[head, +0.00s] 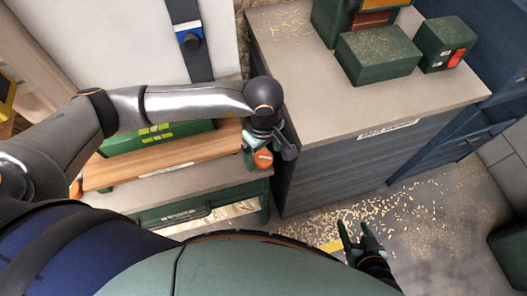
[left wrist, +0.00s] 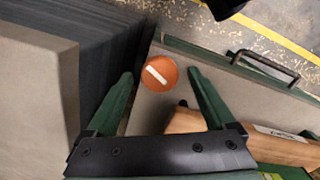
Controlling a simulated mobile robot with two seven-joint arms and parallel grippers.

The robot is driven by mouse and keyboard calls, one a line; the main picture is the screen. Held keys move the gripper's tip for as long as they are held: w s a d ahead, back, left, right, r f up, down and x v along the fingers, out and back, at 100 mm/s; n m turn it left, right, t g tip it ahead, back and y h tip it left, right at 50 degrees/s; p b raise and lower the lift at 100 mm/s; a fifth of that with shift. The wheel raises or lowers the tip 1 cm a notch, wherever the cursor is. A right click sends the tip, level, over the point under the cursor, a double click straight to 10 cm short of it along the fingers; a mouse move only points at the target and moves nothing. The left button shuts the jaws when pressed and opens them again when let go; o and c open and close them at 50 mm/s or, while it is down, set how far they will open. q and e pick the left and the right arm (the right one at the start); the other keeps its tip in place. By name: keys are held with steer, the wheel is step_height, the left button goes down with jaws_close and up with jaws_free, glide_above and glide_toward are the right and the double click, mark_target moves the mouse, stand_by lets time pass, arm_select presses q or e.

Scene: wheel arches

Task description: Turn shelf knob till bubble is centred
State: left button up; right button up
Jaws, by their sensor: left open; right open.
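An orange knob (head: 263,159) sits at the right end of the wooden shelf (head: 190,164). It also shows in the left wrist view (left wrist: 159,73), with a white line slanting across its face. My left gripper (head: 262,146) is open, with its green fingers on either side of the knob; whether they touch it I cannot tell. A green level (head: 150,139) with bright yellow-green windows lies on the shelf, partly hidden behind my left arm; its bubble is too small to make out. My right gripper (head: 357,232) is open and empty above the floor at the lower right.
A dark cabinet with a grey top (head: 330,82) stands close to the right of the knob. Green boxes (head: 377,55) stand on it. A second orange knob (head: 76,189) is at the shelf's left end. Wood shavings (head: 425,205) litter the floor.

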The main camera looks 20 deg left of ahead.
arm_select(q)
steer(key=shift+f, duration=0.3)
